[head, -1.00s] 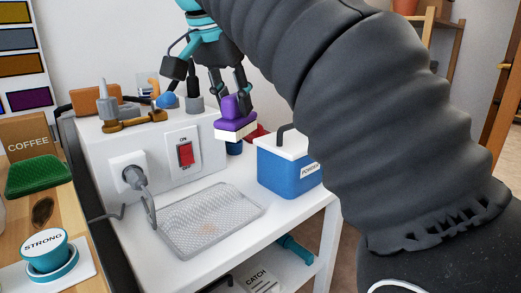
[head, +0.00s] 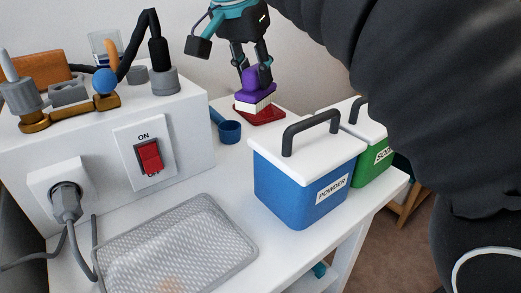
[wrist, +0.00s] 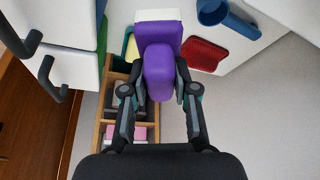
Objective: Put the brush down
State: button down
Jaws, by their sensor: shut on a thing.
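The purple brush (head: 257,88) with white bristles is held bristles down in my gripper (head: 252,62). In the wrist view the brush (wrist: 158,62) sits between the two fingers of my gripper (wrist: 152,92). In the head view it appears just in front of a red pad (head: 262,114) on the white counter. In the wrist view the red pad (wrist: 203,54) lies to the right of the brush, apart from it in the picture. I cannot tell the exact height of the brush.
A blue POWDER box (head: 308,180) with a handle and a green box (head: 372,168) stand right. A blue scoop (head: 228,130) lies left of the pad. A mesh tray (head: 180,250) is in front. A wooden divided box (wrist: 108,100) shows in the wrist view.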

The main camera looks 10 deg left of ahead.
aim_at(244, 94)
jog(key=shift+x, duration=0.75)
jog(key=shift+s+f+b, duration=0.1)
jog(key=shift+f+b, duration=0.2)
jog(key=shift+f, duration=4.95)
jog(key=shift+f, duration=0.2)
jog(key=c, duration=0.9)
grip_release()
jog(key=shift+r, duration=0.1)
jog(key=v, duration=1.1)
jog(key=shift+r+p, duration=0.3)
jog(key=shift+r, duration=0.05)
jog(key=shift+s+a+r, duration=0.1)
jog(key=shift+s+r, duration=0.05)
jog(key=shift+r, duration=0.1)
